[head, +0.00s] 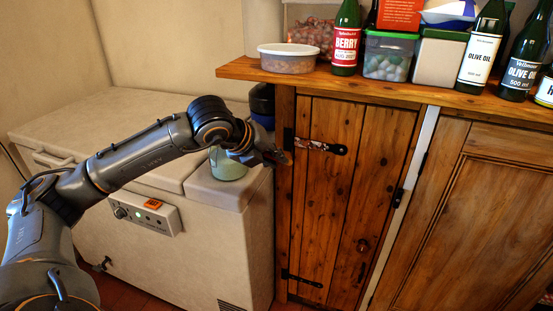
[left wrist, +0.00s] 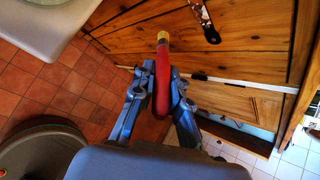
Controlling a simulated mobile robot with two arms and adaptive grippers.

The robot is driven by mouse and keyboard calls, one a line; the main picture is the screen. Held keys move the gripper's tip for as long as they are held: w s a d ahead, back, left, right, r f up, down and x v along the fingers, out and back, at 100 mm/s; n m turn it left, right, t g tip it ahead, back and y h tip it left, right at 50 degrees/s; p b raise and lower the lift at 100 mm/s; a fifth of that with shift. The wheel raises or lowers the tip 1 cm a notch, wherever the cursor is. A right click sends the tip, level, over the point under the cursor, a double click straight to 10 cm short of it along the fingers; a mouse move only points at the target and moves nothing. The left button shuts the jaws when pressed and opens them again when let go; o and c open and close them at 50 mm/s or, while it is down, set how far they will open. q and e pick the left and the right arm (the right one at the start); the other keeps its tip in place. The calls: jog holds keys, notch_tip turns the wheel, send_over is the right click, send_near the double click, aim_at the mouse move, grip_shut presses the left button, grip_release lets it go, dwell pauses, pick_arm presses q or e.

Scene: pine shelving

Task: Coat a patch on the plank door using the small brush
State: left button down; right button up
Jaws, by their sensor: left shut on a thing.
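The plank door (head: 342,205) is upright brown wood with black strap hinges, below the shelf. Its upper strap hinge (head: 320,146) has a mottled red and white stretch; the hinge also shows in the left wrist view (left wrist: 204,20). My left gripper (head: 277,157) is beside the door's upper left edge, near that hinge. In the left wrist view my left gripper (left wrist: 163,78) is shut on the small brush (left wrist: 164,92), which has a red handle and a gold-coloured collar. The brush points toward the door; its bristles are hard to make out, and I cannot tell if they touch.
A white chest freezer (head: 90,135) stands left of the door, with a pale green container (head: 229,165) on it behind my arm. The wooden shelf (head: 400,91) above holds a plastic tub (head: 288,60), a berry bottle (head: 345,45) and olive oil bottles (head: 480,52).

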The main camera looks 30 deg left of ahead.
pick_arm(q)
jog(key=shift+w+a+f+n+t+y+b, duration=0.15)
jog(key=shift+w+a+n+y+b, duration=0.1)
jog(key=shift+w+n+y, duration=0.15)
jog(key=shift+w+a+f+n+t+y+b, duration=0.15)
jog(key=shift+w+a+n+y, duration=0.1)
jog(key=shift+n+y, duration=0.2)
jog(key=w+a+p, duration=0.1)
jog(key=w+p, duration=0.3)
jog(key=w, duration=0.2)
jog(key=shift+a+r+n, duration=0.2)
jog(key=shift+a+n, duration=0.15)
jog(key=shift+a, duration=0.05)
pick_arm(e)
jog(key=r, duration=0.1)
jog(key=w+r, duration=0.1)
jog(key=shift+d+r, duration=0.2)
jog(key=shift+r, duration=0.2)
pick_arm(q)
jog(key=shift+w, duration=0.3)
pick_arm(e)
jog(key=shift+a, duration=0.25)
pick_arm(q)
jog(key=shift+w+a, duration=0.2)
jog(key=shift+w, duration=0.5)
pick_arm(e)
jog(key=shift+f, duration=0.15)
